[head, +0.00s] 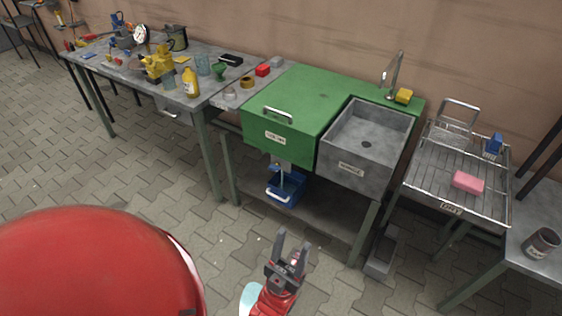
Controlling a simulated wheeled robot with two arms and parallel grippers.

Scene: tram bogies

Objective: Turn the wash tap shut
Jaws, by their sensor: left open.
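The wash tap (393,74) is a thin chrome spout standing at the back of the green wash unit, above the grey sink basin (345,137). A yellow block (404,96) sits beside its base on the right; I cannot tell whether it is part of the tap. No separate handle is clear, and no running water can be made out. My left gripper (292,242) is open and empty, low in front of the unit, well short of the tap. My right gripper is not in view.
The green cabinet (290,97) joins the sink on the left. A blue bucket (286,188) sits beneath it. At right stands a wire drying rack (430,172) with a pink sponge (468,182). A cluttered workbench (112,58) stands at left. Paved floor in front is mostly clear.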

